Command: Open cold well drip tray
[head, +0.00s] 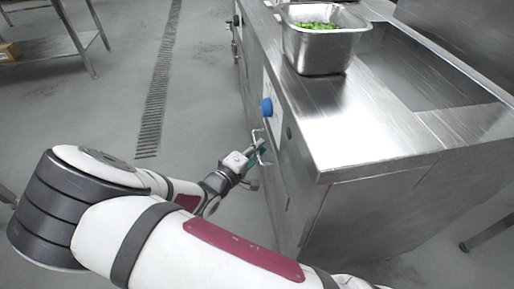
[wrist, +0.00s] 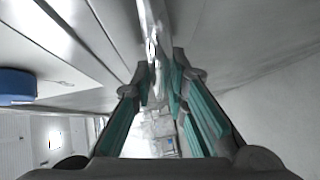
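The stainless steel cold well counter (head: 370,120) stands at the right, with its sunken well (head: 420,70) in the top. Its front (head: 285,165) faces my arm; I cannot clearly make out the drip tray there. My gripper (head: 259,148) is beside this front, below a blue knob (head: 267,107). In the wrist view, the teal-padded fingers of my gripper (wrist: 163,75) are apart, with a gap between them. The blue knob (wrist: 17,86) shows at the left edge.
A metal pan (head: 322,45) with green food stands on the counter top. A steel rack (head: 55,40) with a brown box (head: 8,52) is at the back left. A floor drain grate (head: 158,90) runs along the grey floor, which is open left of the counter.

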